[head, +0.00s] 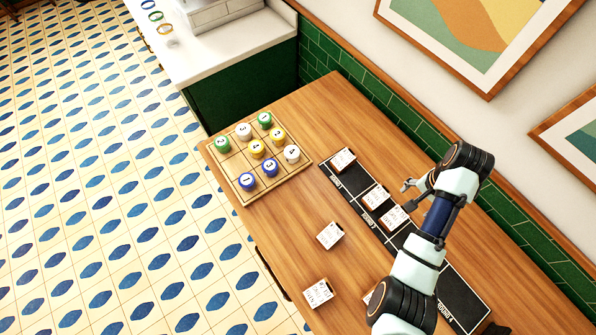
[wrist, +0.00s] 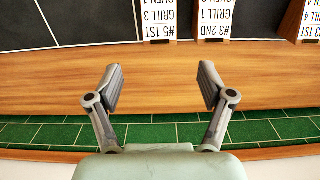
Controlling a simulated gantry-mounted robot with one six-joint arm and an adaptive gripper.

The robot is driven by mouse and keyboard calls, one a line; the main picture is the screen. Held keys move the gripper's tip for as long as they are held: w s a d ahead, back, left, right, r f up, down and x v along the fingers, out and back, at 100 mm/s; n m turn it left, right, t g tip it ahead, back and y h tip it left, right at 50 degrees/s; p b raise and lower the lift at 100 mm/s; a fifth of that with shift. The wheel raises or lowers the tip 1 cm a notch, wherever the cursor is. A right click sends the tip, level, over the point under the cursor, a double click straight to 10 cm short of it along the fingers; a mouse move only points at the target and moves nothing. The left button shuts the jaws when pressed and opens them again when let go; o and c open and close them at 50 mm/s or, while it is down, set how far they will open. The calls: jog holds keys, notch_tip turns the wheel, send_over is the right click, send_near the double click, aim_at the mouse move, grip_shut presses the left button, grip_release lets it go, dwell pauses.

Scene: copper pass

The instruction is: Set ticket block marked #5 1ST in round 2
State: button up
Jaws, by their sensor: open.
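The ticket block marked #5 1ST (wrist: 159,20) is at the top of the wrist view, its lettering upside down and its top part cut off. By position it matches the white-topped block (head: 395,216) on the dark round strip in the head view. My gripper (wrist: 160,88) is open and empty, its fingers over bare wood between the strip and the wall, apart from the blocks. In the head view my gripper (head: 408,192) is beside the strip on the wall side. The dark round strip (head: 352,180) has white dividing lines; a round label by the blocks is too small to read surely.
A block marked #3 2ND (wrist: 214,18) stands right beside the #5 block in the wrist view, with #3 1ST (wrist: 306,22) farther right. Loose blocks (head: 330,235) (head: 318,292) lie on the table. A wooden tray (head: 222,163) holds several coloured pieces. Green tile (wrist: 60,133) borders the table.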

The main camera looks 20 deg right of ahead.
jog(key=w+a+r+n+t+h, duration=0.1)
jog(key=w+a+r+n+t, duration=0.1)
jog(key=w+a, duration=0.35)
jog(key=w+a+r+n+t+h, duration=0.1)
jog(key=w+a+r+n, duration=0.1)
jog(key=w+a+n, duration=0.3)
jog(key=w+a+r+n+t, duration=0.1)
jog(key=a+r+n+t, duration=0.2)
jog(key=a, duration=0.5)
jog(key=w+a+r+t, duration=0.2)
jog(key=a+r, duration=0.2)
jog(key=a, duration=0.5)
jog(key=s+a+r+n+t+y, duration=0.2)
jog(key=s+a+r+n+t, duration=0.2)
jog(key=a+r, duration=0.5)
jog(key=a, duration=0.3)
jog(key=shift+s+a+r+n+t, duration=0.2)
jog(key=shift+n+t, duration=0.1)
jog(key=shift+t, duration=0.1)
